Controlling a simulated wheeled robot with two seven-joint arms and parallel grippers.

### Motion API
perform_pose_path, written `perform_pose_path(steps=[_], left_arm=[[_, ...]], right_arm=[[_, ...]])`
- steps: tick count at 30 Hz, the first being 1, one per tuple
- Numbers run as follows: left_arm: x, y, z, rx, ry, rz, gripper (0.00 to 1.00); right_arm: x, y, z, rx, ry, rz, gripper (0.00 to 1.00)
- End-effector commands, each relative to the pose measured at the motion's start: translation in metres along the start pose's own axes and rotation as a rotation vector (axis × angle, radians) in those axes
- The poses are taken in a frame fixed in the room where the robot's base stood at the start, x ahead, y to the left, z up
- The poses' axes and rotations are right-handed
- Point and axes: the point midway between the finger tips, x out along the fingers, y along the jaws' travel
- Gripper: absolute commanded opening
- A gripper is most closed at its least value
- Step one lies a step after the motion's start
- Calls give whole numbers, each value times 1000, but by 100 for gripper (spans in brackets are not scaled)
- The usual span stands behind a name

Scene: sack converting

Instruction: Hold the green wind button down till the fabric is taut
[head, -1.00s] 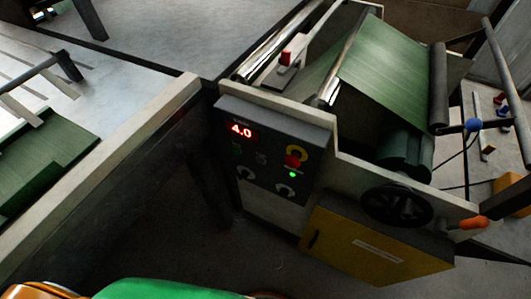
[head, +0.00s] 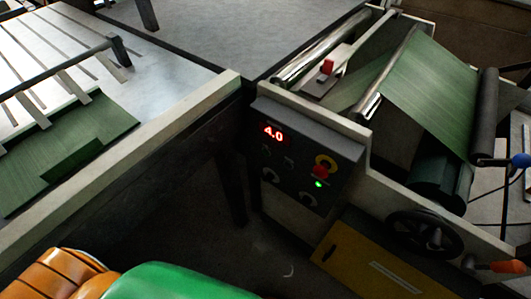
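The dark control panel (head: 296,160) is on the machine's near side, right of the picture's middle. Its red display (head: 273,133) reads 4.0. Small dark buttons sit below the display; the green wind button cannot be told for certain among them. A bright green light (head: 318,184) glows under the red stop button (head: 321,171) with its yellow surround. The green fabric (head: 428,82) slopes from an upper roller down toward the roll (head: 441,180); this visible stretch looks flat. Neither of my grippers is in view.
A slatted table (head: 85,40) with green cloth (head: 85,130) is at left. Dark floor lies open before the panel.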

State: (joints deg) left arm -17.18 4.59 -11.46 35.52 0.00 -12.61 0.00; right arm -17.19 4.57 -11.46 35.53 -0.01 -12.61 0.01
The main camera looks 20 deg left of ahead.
Motion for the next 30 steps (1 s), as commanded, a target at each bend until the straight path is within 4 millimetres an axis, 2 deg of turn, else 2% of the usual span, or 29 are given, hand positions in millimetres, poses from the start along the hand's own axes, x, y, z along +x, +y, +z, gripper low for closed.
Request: perform_pose_path(steps=[9, 10, 14, 15, 30], left_arm=[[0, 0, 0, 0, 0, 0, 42], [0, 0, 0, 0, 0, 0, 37], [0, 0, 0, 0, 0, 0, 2], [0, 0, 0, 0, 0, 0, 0], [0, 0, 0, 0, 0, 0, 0]], right_arm=[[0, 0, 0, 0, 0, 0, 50], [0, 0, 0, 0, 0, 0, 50], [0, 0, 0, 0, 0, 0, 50], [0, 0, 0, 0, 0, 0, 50], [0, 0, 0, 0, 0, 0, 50]])
